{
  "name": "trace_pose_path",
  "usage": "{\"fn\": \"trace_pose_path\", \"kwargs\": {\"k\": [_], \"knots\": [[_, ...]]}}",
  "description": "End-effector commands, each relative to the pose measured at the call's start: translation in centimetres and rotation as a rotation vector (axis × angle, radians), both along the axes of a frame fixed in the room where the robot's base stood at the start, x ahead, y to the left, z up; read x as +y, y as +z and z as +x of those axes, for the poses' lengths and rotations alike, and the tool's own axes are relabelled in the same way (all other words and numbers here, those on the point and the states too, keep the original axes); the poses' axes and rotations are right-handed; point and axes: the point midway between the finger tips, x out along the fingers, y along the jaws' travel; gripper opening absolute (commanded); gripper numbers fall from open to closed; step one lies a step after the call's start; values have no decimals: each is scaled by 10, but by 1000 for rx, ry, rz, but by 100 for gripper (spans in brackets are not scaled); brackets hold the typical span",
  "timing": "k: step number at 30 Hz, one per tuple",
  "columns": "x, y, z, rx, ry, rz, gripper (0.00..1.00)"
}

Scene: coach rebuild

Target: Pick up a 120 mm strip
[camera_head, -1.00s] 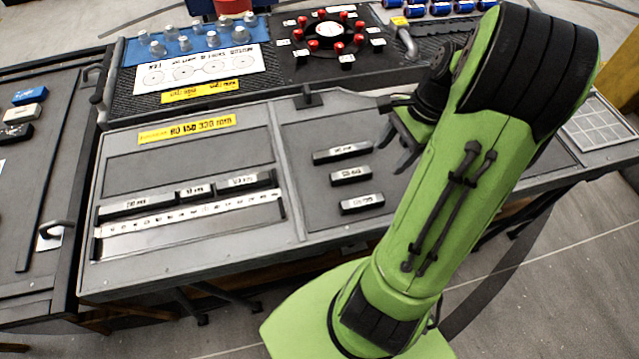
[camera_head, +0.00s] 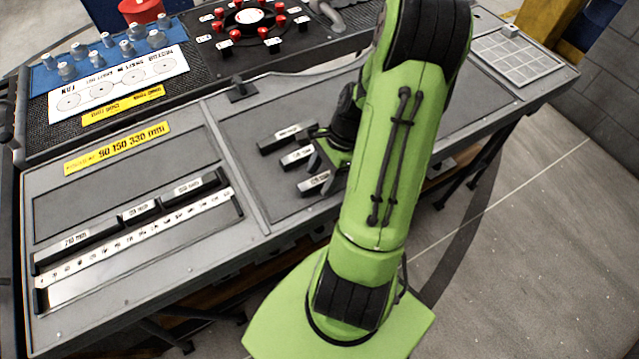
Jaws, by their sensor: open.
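Three loose black strips with white labels lie on the dark panel right of the ruler: a far strip (camera_head: 284,139), a middle strip (camera_head: 296,158) and a near strip (camera_head: 314,184). Their labels are too blurred to tell which reads 120 mm. My gripper (camera_head: 317,152) is open, with its fingers at the right ends of these strips. My arm hides part of the hand, and I cannot tell whether a finger touches a strip. More labelled black strips (camera_head: 75,242) lie in a row along the ruler in the left tray.
A white ruler (camera_head: 130,238) runs along the tray, below a yellow sign (camera_head: 117,147) reading 90 150 330 mm. A small black post (camera_head: 237,90) stands behind the loose strips. A light gridded plate (camera_head: 508,56) lies far right.

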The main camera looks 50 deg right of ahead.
Motion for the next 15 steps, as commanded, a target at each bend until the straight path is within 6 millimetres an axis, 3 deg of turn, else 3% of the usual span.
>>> {"fn": "trace_pose_path", "kwargs": {"k": [7,15], "knots": [[1,-2,1,-1,0,-1,60],[1,-1,1,-1,0,-1,19]]}}
